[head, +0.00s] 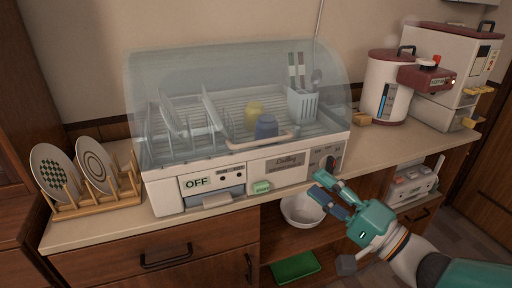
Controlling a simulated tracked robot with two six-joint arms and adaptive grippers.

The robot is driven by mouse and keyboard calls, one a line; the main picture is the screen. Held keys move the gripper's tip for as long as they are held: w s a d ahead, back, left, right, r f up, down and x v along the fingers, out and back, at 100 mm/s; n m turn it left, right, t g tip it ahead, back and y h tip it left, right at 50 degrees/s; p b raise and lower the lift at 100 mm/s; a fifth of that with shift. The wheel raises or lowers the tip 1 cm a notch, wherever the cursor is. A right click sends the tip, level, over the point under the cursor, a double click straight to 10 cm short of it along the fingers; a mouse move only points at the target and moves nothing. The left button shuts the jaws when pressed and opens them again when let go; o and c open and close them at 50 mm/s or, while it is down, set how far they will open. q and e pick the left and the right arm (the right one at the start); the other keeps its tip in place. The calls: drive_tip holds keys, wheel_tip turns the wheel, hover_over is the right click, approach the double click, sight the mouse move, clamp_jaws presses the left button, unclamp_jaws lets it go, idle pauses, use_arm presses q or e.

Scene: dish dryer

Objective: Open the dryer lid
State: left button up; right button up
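The dish dryer (217,183) is a white box on the counter with a dial and an "OFF" label on its front. Its clear domed lid (190,68) is down over the rack. A pale bar handle (262,143) runs along the lid's lower front edge. Plates, a yellow cup, a blue cup and a utensil holder show through the lid. My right gripper (316,186) is in front of the dryer's right end, below and right of the handle and apart from it. Its fingers are spread with nothing between them. My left gripper is out of view.
A wooden rack (97,205) with two plates stands left of the dryer. A red-and-white cooker (385,88) and a white appliance (452,75) stand at the right.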

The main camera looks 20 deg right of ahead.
sight(264, 140)
drive_tip(key=p+x, duration=0.1)
drive_tip(key=x, duration=1.5)
drive_tip(key=shift+w+f+p, duration=0.1)
drive_tip(key=shift+f+p, duration=0.1)
drive_tip(key=shift+p, duration=0.15)
clamp_jaws()
